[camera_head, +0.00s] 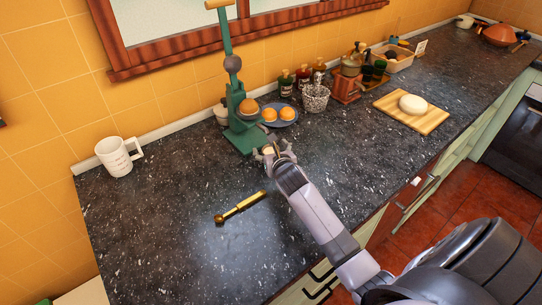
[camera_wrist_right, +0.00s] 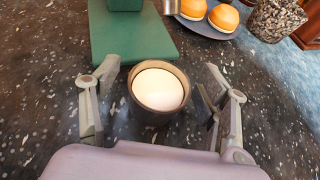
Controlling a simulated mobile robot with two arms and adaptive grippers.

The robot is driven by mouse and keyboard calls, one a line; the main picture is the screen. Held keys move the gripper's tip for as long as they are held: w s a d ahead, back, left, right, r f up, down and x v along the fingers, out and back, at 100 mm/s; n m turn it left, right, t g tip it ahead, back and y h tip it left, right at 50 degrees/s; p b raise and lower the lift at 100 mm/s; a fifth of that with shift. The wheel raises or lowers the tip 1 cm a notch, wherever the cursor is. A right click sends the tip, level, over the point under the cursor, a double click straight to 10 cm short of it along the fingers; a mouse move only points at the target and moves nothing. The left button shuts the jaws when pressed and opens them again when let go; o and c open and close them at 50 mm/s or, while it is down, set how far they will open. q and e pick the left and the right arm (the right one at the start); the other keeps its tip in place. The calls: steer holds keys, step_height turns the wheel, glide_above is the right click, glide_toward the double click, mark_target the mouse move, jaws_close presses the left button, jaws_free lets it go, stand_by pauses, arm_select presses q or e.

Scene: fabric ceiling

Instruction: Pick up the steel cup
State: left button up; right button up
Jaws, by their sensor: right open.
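A round, dark grey-brown cup (camera_wrist_right: 158,92) with a pale white inside or contents stands upright on the counter in the right wrist view. It looks like the steel cup, though its metal is dull here. My right gripper (camera_wrist_right: 160,80) is open, with one finger on each side of the cup and a gap showing at both sides. In the head view the right gripper (camera_head: 272,153) is just in front of the green juicer base and mostly hides the cup. My left gripper is not in view.
The green juicer (camera_head: 243,136) stands right behind the cup. A blue plate with oranges (camera_head: 288,116) and a speckled pot (camera_head: 315,98) are to its right. A brass tool (camera_head: 240,207) lies in front, and a white mug (camera_head: 115,158) stands at left. The front-left counter is clear.

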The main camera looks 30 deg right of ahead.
steer(key=shift+c, duration=0.5)
steer(key=c, duration=1.2)
